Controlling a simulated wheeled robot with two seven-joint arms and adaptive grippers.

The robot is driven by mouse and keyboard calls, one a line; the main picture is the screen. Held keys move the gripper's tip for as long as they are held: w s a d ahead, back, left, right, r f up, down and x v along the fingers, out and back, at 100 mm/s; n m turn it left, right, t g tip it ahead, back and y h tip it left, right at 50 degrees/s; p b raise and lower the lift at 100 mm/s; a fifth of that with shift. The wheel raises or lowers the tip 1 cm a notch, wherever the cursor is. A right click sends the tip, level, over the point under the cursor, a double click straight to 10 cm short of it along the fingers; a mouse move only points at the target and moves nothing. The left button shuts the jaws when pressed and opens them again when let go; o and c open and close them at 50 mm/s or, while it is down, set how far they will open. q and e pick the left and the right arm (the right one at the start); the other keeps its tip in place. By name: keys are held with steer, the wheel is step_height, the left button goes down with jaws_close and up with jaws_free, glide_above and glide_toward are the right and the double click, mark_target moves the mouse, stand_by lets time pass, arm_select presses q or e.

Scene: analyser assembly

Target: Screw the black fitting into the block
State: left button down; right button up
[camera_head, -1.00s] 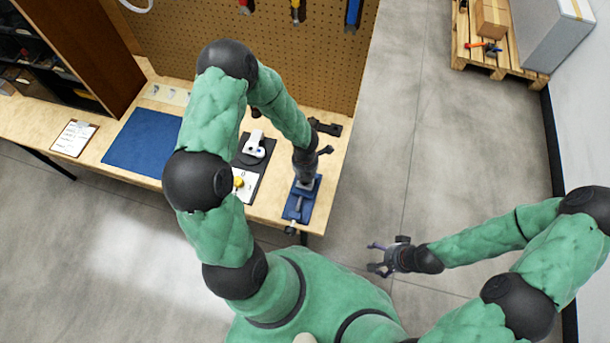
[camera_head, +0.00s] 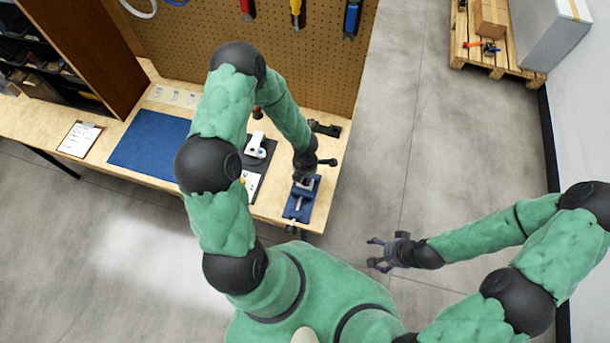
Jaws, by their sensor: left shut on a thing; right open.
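My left gripper (camera_head: 304,176) points down over the blue vise (camera_head: 297,207) at the right end of the workbench. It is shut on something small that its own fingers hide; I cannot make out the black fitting. The block is not clearly visible either; the gripper covers the upper part of the vise. My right gripper (camera_head: 383,254) is open and empty, held over the floor to the right of the bench.
A white device (camera_head: 256,146) stands on a dark mat left of the vise. A blue mat (camera_head: 150,140) and a clipboard (camera_head: 80,139) lie further left. A pegboard (camera_head: 300,60) with hanging tools rises behind. The floor right of the bench is clear up to a pallet (camera_head: 490,55).

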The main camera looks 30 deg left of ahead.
arm_select(q)
steer(key=shift+d+r+m+p, duration=0.1)
steer(key=shift+m+p, duration=0.45)
steer(key=shift+m, duration=0.65)
steer(key=shift+s+m+p, duration=0.1)
steer(key=shift+m+p, duration=1.4)
steer(key=shift+m, duration=0.4)
